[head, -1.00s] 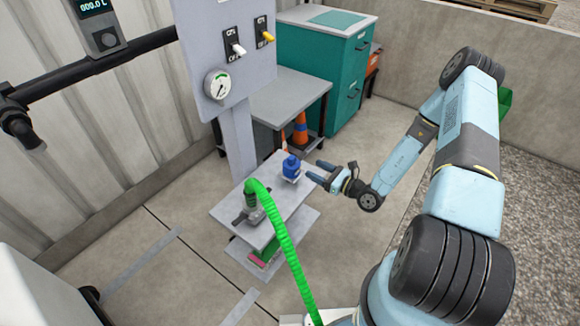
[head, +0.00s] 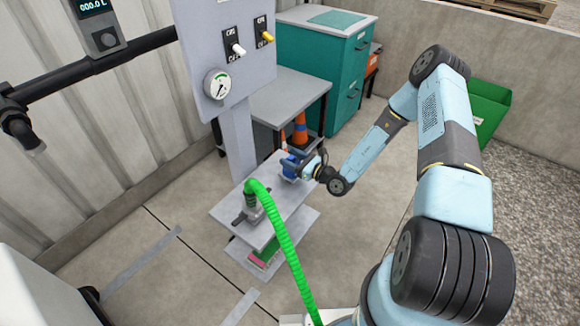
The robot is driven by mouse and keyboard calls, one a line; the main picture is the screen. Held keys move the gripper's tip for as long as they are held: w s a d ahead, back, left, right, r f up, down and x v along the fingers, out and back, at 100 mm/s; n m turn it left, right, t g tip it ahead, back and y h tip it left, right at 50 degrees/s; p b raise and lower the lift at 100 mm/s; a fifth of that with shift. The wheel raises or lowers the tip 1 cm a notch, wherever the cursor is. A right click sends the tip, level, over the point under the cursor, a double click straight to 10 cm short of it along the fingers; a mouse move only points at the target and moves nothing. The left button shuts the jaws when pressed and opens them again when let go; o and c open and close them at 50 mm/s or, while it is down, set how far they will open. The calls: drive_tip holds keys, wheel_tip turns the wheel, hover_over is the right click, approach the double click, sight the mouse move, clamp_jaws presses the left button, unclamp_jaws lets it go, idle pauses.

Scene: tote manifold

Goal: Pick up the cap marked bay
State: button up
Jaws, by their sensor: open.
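A blue cap (head: 290,166) stands on the right end of a small grey bench (head: 256,232) in the head view. Any marking on it is too small to read. My gripper (head: 297,164) is at the cap, its fingers open and reaching to either side of it. The gripper partly hides the cap, and I cannot tell whether the fingers touch it.
A green hose (head: 278,228) runs to a grey fitting (head: 248,212) on the bench's left part. A grey panel (head: 226,60) with a gauge and two switches stands behind. A grey table (head: 290,95), orange cones (head: 300,136) and a teal cabinet (head: 318,68) are beyond.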

drive_tip(key=shift+x, duration=1.15)
drive_tip(key=shift+c, duration=0.2)
clamp_jaws()
drive_tip(key=shift+r, duration=0.1)
drive_tip(key=shift+r, duration=0.25)
wheel_tip(320, 180, up, 2)
drive_tip(key=shift+r, duration=0.2)
drive_tip(key=s+d+r, duration=0.2)
drive_tip(key=s+r, duration=0.3)
drive_tip(key=s, duration=0.1)
drive_tip(key=s+d+r, duration=0.2)
drive_tip(key=s+r, duration=0.3)
drive_tip(key=s, duration=0.2)
drive_tip(key=shift+s+d, duration=0.15)
drive_tip(key=shift+d, duration=0.2)
